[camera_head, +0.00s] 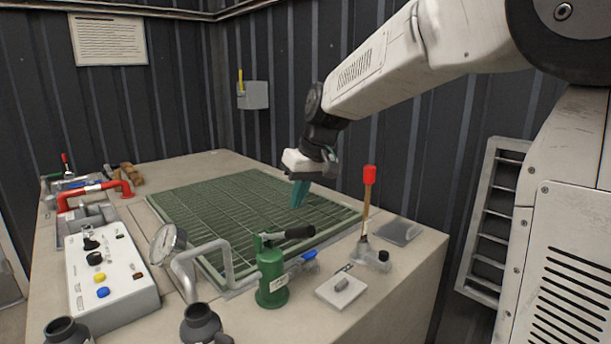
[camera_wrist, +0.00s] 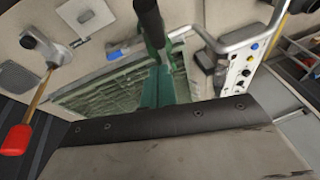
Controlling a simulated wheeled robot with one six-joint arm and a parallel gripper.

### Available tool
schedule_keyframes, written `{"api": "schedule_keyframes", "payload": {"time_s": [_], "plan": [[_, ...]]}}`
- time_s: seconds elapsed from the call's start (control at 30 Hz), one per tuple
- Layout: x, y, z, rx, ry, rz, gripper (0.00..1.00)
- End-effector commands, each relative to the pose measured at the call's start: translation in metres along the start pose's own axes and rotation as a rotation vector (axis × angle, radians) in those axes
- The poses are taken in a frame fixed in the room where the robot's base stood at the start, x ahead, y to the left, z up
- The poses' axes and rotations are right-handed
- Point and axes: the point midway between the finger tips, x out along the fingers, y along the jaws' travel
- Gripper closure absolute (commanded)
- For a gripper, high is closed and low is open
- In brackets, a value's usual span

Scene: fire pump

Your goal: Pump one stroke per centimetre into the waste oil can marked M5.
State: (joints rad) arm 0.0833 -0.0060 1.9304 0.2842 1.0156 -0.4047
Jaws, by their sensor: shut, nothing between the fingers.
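A green hand pump (camera_head: 271,275) with a small white label stands at the front of the bench. Its lever with a black grip (camera_head: 299,232) points right; the black grip also shows at the top of the wrist view (camera_wrist: 149,22). My gripper (camera_head: 299,196) has teal fingers, shut and empty, pointing down above the grating behind the pump. In the wrist view the fingers (camera_wrist: 156,88) appear close below the black grip in the picture; I cannot tell whether they touch it. I cannot make out a waste oil can or an M5 mark.
A red-topped wooden stick (camera_head: 369,176) stands upright right of the grating (camera_head: 200,216). A white button box (camera_head: 110,277), a round gauge (camera_head: 168,243) and a grey bent pipe (camera_head: 205,260) are on the left. A notice (camera_head: 108,40) hangs on the wall. Most of the grating is clear.

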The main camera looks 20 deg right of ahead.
Motion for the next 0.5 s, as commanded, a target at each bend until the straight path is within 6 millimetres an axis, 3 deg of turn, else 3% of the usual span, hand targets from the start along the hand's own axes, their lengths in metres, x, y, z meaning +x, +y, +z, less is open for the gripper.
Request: {"api": "schedule_keyframes", "payload": {"time_s": [0.2, 0.5], "plan": [[0.02, 0.0, 0.023, 0.001, -0.001, -0.001, 1.0], [0.026, 0.0, 0.028, 0.0, 0.001, 0.0, 1.0]]}}
